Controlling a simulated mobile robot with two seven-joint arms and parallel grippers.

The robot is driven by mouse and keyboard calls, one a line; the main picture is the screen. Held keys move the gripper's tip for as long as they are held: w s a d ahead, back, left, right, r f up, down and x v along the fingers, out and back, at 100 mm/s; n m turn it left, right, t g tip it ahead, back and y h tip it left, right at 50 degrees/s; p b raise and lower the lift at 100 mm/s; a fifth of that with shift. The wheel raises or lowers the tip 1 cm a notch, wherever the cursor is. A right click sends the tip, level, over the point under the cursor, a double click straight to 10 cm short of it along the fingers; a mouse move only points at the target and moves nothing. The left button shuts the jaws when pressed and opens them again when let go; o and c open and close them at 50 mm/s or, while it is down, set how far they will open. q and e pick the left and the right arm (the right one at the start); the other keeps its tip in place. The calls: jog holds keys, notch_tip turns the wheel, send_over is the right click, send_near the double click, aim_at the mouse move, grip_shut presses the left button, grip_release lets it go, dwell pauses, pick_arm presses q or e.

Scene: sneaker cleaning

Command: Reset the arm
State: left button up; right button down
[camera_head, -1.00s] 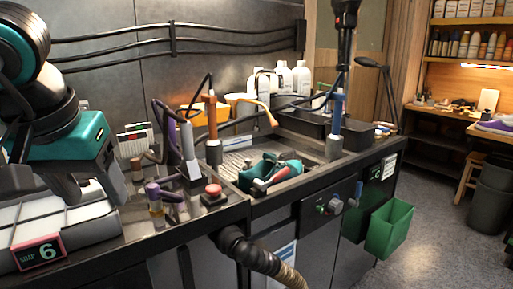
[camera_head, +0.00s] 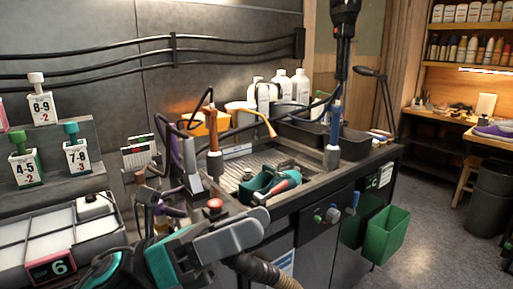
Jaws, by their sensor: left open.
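My left gripper (camera_head: 262,229) is in the lower middle of the head view, at the end of my teal and black arm. Its grey fingers point right, in front of the counter's front edge and above the corrugated hose. It looks open, and I see nothing held between the fingers. The fingers are seen from the side, so the gap between them is hard to make out. My right gripper is not in view.
A red button (camera_head: 214,204) and a teal tool holder (camera_head: 257,186) stand on the counter close behind the gripper. A hose (camera_head: 268,272) runs below it.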

pick_arm(q)
jog(key=w+a+f+n+t+y+p, duration=0.15)
jog(key=a+f+n+t+y, duration=0.3)
jog(key=n, duration=0.55)
jog(key=w+a+f+n+t+y, duration=0.25)
jog(key=f+n+t+y, duration=0.35)
jog(key=n, duration=0.5)
jog(key=w+a+f+n+t+y, duration=0.2)
jog(key=w+f+n+t, duration=0.15)
jog(key=n+t, duration=0.5)
jog(key=s+a+f+n+g+y, duration=0.2)
jog(key=s+f+n+g, duration=0.1)
jog(key=f, duration=0.4)
jog(key=s+a+f+n+g+y+p, duration=0.1)
jog(key=s+a+f+n+g+y, duration=0.1)
jog(key=s+f+n, duration=0.4)
jog(key=s+a+f+n+g+y, duration=0.3)
jog(key=f+n, duration=0.4)
jog(key=f, duration=0.3)
jog(key=shift+s+f+g+y+p, duration=0.15)
jog(key=shift+s+g+y+p, duration=0.3)
jog(key=shift+s+y, duration=0.5)
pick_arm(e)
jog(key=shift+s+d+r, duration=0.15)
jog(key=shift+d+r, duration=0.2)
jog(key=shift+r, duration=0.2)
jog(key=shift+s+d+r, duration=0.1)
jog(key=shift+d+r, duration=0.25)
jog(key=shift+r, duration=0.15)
